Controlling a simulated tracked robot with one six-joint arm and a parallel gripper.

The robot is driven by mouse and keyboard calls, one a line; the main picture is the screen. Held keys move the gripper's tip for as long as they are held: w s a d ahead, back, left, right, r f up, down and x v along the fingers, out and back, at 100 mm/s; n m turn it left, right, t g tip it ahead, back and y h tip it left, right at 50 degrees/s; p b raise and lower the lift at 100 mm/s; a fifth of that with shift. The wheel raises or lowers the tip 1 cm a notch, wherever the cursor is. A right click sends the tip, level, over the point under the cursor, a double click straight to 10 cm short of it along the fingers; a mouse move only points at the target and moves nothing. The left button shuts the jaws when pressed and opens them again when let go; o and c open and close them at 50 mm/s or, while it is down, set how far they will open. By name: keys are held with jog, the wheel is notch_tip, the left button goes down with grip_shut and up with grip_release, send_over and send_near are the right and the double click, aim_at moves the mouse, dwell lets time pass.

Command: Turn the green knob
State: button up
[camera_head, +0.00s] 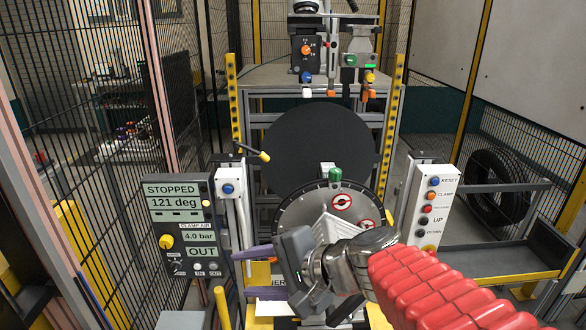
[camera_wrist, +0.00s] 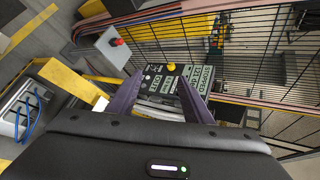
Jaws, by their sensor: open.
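A green knob (camera_head: 335,175) stands upright at the top of the round metal clamp disc (camera_head: 300,209), in the middle of the head view. Another green round control (camera_head: 351,60) shows on the machine farther back; I cannot tell from the frames which one the task names. My gripper (camera_head: 242,273) is open and empty, with its purple fingers pointing left, below and left of the disc and apart from both green parts. In the wrist view my gripper (camera_wrist: 162,78) faces the display panel (camera_wrist: 195,76) and its yellow knob (camera_wrist: 171,67). No green knob is clear there.
The display panel (camera_head: 180,235) reads STOPPED, 121 deg, 4.0 bar and OUT. A white button box (camera_head: 432,208) stands at right. A black disc (camera_head: 320,150) rises behind the clamp. A yellow-tipped lever (camera_head: 252,152) juts out at left. Mesh fencing (camera_head: 90,150) bounds the left side.

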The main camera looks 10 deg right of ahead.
jog(key=s+d+f+n+g+h, duration=0.2)
jog(key=s+d+f+n+h, duration=0.2)
jog(key=s+d+n+h, duration=0.4)
jog(key=s+d+n, duration=0.2)
jog(key=d+n, duration=0.1)
jog(key=d, duration=0.1)
jog(key=shift+s+f+n+h, duration=0.15)
jog(key=shift+s+n+h, duration=0.15)
jog(key=shift+s+h, duration=0.1)
jog(key=shift+d, duration=0.1)
jog(key=shift+c, duration=0.7)
